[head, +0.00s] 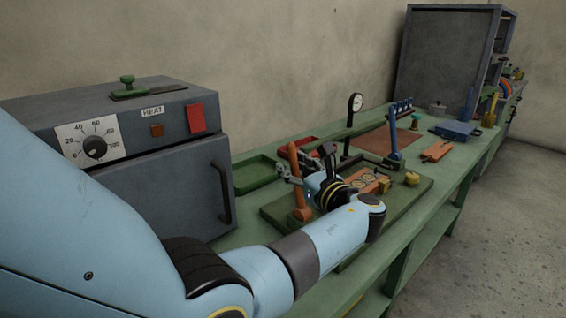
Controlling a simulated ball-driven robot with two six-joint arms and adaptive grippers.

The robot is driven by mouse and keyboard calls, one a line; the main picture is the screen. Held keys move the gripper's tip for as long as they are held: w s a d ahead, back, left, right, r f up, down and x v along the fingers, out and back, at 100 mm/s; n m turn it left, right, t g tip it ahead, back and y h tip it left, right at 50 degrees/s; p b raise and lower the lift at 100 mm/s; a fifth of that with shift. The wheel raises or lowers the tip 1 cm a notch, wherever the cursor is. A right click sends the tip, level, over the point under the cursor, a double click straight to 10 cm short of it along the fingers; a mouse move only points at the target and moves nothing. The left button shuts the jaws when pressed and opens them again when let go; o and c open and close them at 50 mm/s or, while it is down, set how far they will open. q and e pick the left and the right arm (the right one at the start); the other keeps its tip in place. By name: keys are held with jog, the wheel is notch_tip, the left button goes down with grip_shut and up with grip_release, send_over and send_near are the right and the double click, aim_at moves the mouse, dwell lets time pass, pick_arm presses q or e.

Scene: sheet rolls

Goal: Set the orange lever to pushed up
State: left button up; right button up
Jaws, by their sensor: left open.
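The orange lever (301,198) stands close to upright at the left end of a green board on the bench. Its lower end sits at a round orange pivot. My left arm reaches in from the left and bends back, so my left gripper (300,168) points left at the lever. The gripper is open, with its fingers close around or beside the lever's upper half. I cannot tell whether they touch it. Part of the lever is hidden by the fingers. My right gripper is not in view.
A grey oven (165,180) with a dial stands left of the lever. A green tray (254,174) and a red tray (299,147) lie behind it. The bench's front edge is right of my arm.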

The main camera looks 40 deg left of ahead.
pick_arm(q)
jog(key=shift+c, duration=0.3)
grip_shut()
dwell(0.4)
